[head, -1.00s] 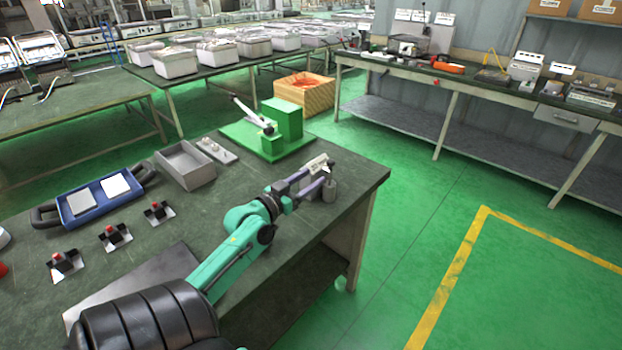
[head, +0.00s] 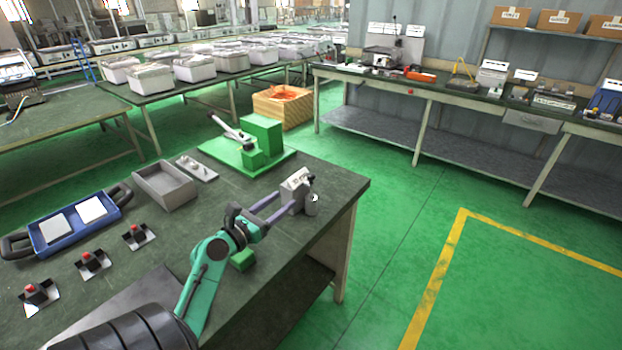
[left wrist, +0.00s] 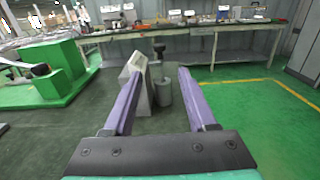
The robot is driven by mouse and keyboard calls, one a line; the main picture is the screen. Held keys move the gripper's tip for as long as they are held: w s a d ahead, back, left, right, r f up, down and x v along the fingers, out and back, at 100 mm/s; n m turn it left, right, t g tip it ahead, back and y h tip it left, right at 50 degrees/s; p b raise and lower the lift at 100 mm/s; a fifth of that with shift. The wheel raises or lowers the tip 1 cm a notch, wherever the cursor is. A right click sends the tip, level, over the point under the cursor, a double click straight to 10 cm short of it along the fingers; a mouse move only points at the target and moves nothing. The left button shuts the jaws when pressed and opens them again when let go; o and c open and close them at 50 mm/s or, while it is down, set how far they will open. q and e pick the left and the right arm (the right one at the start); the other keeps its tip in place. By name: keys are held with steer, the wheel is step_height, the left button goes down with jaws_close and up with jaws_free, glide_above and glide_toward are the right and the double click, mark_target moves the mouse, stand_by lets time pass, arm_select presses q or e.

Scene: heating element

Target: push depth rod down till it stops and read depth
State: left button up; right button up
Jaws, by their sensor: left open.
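A grey depth gauge with a slanted face (head: 296,186) stands near the right corner of my table. In the left wrist view, the gauge (left wrist: 139,82) has a dark knob (left wrist: 158,49) at the top of its rod, beside the slanted face. A grey cylinder (left wrist: 163,93) sits below the knob. My left gripper (head: 287,202) is open with nothing gripped, close to the gauge. In the left wrist view, the purple fingers (left wrist: 160,76) spread to either side of the gauge; contact cannot be told. The reading is too small to see. My right gripper is out of view.
A green press (head: 262,135) on a green base stands behind the gauge. A grey tray (head: 166,187), a blue-framed tray (head: 75,225) and several red-button switches lie left. The table's right edge is close.

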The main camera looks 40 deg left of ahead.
mark_target(309, 181)
arm_select(q)
steer(key=w+p, duration=0.1)
steer(key=w, duration=1.2)
steer(key=shift+w+a+p, duration=0.15)
steer(key=shift+w+p, duration=0.05)
steer(key=shift+p, duration=0.2)
jaws_close()
stand_by(0.4)
